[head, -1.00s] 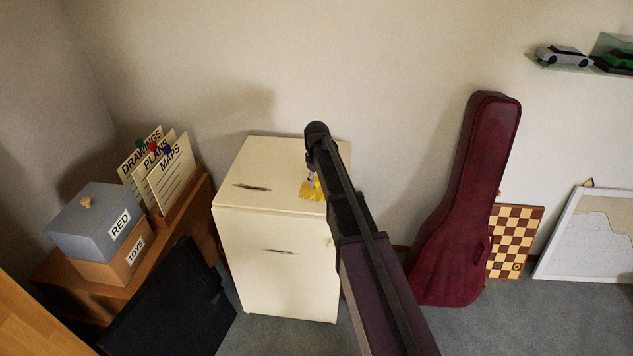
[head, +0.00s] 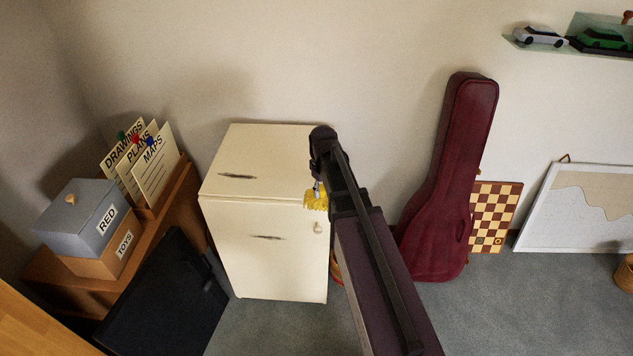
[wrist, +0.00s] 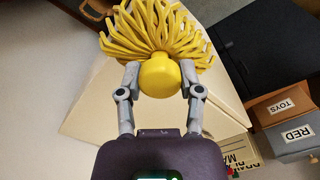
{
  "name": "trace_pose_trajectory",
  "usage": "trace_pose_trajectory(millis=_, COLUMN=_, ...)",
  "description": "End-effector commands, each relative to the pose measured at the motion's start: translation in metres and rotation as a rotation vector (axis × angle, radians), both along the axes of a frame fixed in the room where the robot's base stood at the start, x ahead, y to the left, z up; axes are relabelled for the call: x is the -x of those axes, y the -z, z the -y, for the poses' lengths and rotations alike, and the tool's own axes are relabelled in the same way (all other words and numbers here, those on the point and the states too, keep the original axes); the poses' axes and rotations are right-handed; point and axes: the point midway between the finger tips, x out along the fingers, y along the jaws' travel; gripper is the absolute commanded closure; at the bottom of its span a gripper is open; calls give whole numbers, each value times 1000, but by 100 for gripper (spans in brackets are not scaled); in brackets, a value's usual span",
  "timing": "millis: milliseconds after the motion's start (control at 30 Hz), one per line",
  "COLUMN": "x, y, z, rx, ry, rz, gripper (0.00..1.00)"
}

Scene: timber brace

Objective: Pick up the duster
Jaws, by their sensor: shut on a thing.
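The duster (wrist: 160,75) is yellow, with a round knob and a fan of thick strands. In the wrist view my gripper (wrist: 160,82) is shut on the knob, one grey finger on each side. In the head view the duster (head: 316,199) shows as a small yellow patch by the front right edge of the cream cabinet (head: 265,245). My arm hides part of it and most of my gripper there. The duster appears held clear of the cabinet, though the exact gap cannot be told.
A dark red instrument case (head: 455,180) leans on the wall to the right. A checkered board (head: 493,212) stands beside it. A black case (head: 160,300) and a wooden shelf with grey box (head: 80,225) are at left. Carpet (head: 265,330) before the cabinet is clear.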

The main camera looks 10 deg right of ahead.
Motion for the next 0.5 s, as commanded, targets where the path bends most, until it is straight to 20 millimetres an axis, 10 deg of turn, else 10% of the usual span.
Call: trace_pose_trajectory(millis=500, x=7, y=-1, z=2, rx=0, ry=0, rz=0, gripper=100)
